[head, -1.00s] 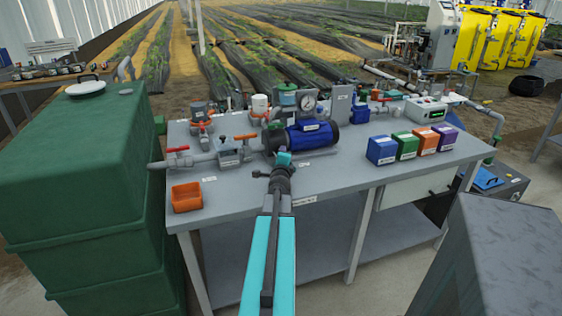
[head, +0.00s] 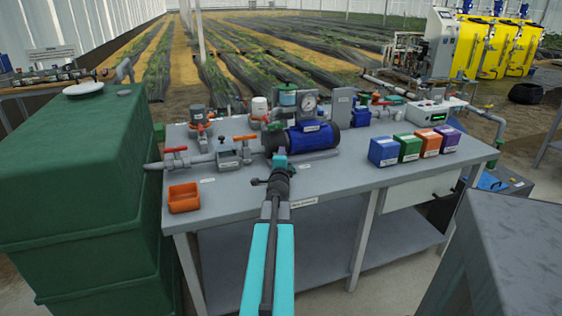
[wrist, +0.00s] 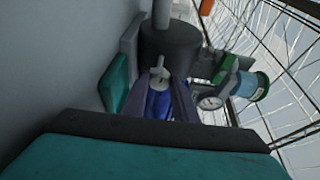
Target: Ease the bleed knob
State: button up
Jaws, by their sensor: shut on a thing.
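My gripper (head: 280,162) is at the front left end of the blue pump (head: 312,136) on the grey bench. In the wrist view, my two fingers (wrist: 162,86) are closed on a small pale knob, which I take for the bleed knob (wrist: 159,79). The pump's dark round housing (wrist: 171,48) lies just beyond it, and a blue surface shows between the fingers. In the head view, my gripper hides the knob. Any marking on the knob is too small to read.
A round gauge (head: 308,103) and a teal-topped filter (head: 287,97) stand behind the pump. Red-handled valves (head: 174,155) and an orange tray (head: 184,197) are to the left. Several coloured boxes (head: 383,151) stand to the right.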

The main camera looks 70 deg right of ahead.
jog(key=shift+s+d+r, duration=0.1)
jog(key=shift+d+r, duration=0.05)
jog(key=o, duration=1)
jog(key=shift+o, duration=0.4)
jog(key=shift+a, duration=0.2)
jog(key=shift+a, duration=0.35)
jog(key=shift+p+v, duration=0.45)
jog(key=shift+v, duration=1)
jog(key=shift+s+p+v, duration=0.2)
jog(key=shift+p+v, duration=0.15)
jog(key=shift+v, duration=1.45)
